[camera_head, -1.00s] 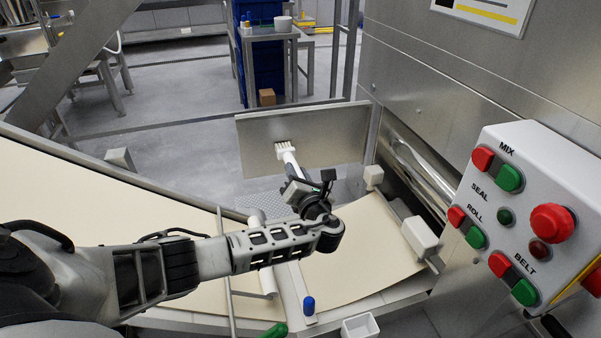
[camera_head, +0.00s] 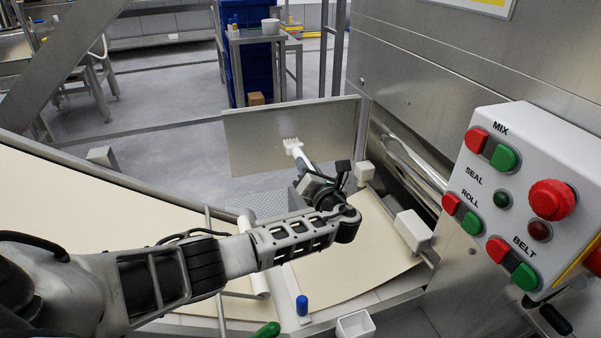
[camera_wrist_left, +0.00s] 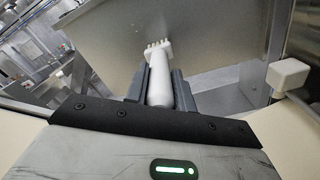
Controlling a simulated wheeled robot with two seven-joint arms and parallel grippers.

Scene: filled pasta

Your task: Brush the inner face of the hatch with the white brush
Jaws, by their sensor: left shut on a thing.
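The hatch (camera_head: 255,133) is a flat grey metal panel that stands open behind my left gripper in the head view. It also fills the upper part of the left wrist view (camera_wrist_left: 215,30). My left gripper (camera_head: 309,178) is shut on the handle of the white brush (camera_head: 298,153). The brush points away from the gripper, bristles toward the hatch face, in the left wrist view (camera_wrist_left: 158,68). The bristle end overlaps the panel; I cannot tell whether it touches. My right gripper is not in view.
A control box (camera_head: 525,195) with red and green buttons stands at the right. White blocks (camera_head: 412,230) sit beside the dough sheet (camera_head: 335,270). A blue-capped item (camera_head: 302,306) and a small white tub (camera_head: 355,325) are at the front edge.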

